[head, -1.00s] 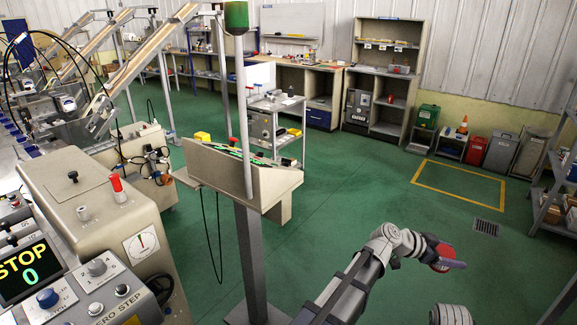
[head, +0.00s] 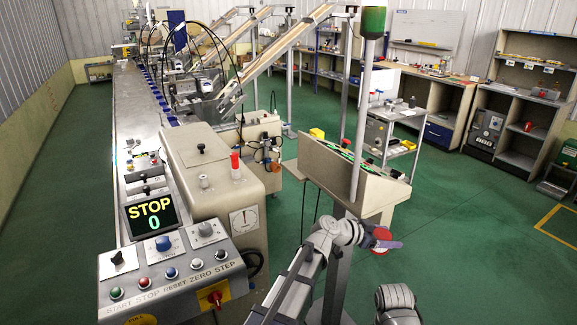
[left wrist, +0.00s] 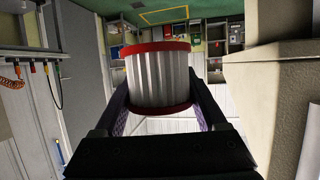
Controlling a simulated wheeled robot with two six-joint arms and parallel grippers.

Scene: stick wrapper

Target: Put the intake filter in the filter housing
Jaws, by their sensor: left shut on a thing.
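The intake filter (left wrist: 158,78) is a pale pleated cylinder with red end rings, held between the two fingers of my left gripper (left wrist: 160,105) in the left wrist view. In the head view my left gripper (head: 385,243) reaches in from the bottom, and a red end of the filter (head: 381,236) shows at its tip. The filter is held in the air, near the control desk's right side. I cannot make out the filter housing for certain in these views. Part of my right arm (head: 397,303) shows at the bottom edge, but its gripper is out of view.
A beige machine with a STOP panel (head: 152,214) fills the left front. A sloped control desk (head: 335,178) on a post stands close beyond my left arm. A wheeled cart (head: 398,118) is behind it. Green floor (head: 490,225) is open to the right.

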